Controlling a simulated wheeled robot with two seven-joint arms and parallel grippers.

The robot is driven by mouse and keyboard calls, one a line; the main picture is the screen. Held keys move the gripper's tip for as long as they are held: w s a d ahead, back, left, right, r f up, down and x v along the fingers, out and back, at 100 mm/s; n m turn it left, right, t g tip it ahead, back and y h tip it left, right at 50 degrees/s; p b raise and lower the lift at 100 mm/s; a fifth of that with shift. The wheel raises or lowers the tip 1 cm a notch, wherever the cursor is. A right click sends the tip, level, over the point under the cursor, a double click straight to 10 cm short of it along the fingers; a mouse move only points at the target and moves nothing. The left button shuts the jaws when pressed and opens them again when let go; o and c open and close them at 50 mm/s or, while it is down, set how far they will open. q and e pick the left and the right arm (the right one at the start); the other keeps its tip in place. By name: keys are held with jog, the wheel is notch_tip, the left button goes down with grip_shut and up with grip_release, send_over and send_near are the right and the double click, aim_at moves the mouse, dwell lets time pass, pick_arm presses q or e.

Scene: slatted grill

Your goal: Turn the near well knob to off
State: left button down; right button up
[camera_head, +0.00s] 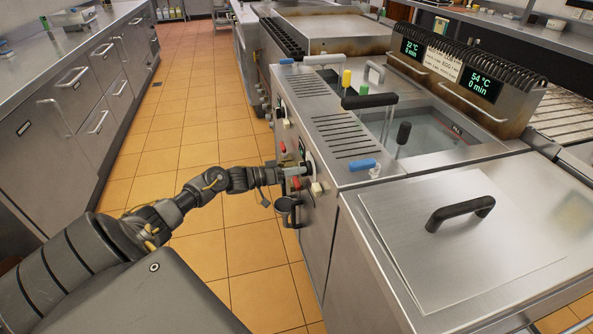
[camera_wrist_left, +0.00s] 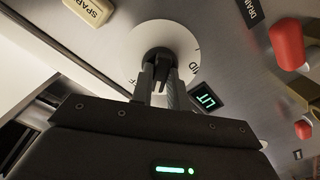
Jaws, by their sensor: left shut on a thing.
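The near well knob (camera_wrist_left: 161,58) is a dark knob on a round white dial (camera_wrist_left: 185,38) in the left wrist view. Part of its lettering shows, with "ND" at the right and an "F" at the lower left; the rest is hidden by my fingers. My left gripper (camera_wrist_left: 163,78) is shut on the knob, one finger on each side. In the head view my left gripper (camera_head: 291,171) is at the front panel of the fryer-like unit, and it mostly covers the knob there. My right gripper is not in view.
A red knob (camera_wrist_left: 286,44), a small green-lit display (camera_wrist_left: 206,97) and a beige "SPAR" tag (camera_wrist_left: 91,10) sit near the dial. A black drain handle (camera_head: 287,207) hangs just below my gripper. The tiled aisle (camera_head: 185,145) is clear.

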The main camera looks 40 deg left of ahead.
pick_arm(q)
jog(key=m+b, duration=0.1)
jog(key=m, duration=0.5)
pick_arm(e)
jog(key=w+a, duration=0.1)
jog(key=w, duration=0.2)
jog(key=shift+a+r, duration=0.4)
pick_arm(q)
jog(key=shift+m, duration=0.4)
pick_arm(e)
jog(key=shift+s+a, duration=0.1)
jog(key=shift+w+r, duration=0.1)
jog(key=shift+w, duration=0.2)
pick_arm(q)
jog(key=c, duration=1.4)
grip_release()
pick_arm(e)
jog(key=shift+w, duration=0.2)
pick_arm(q)
jog(key=shift+o, duration=0.2)
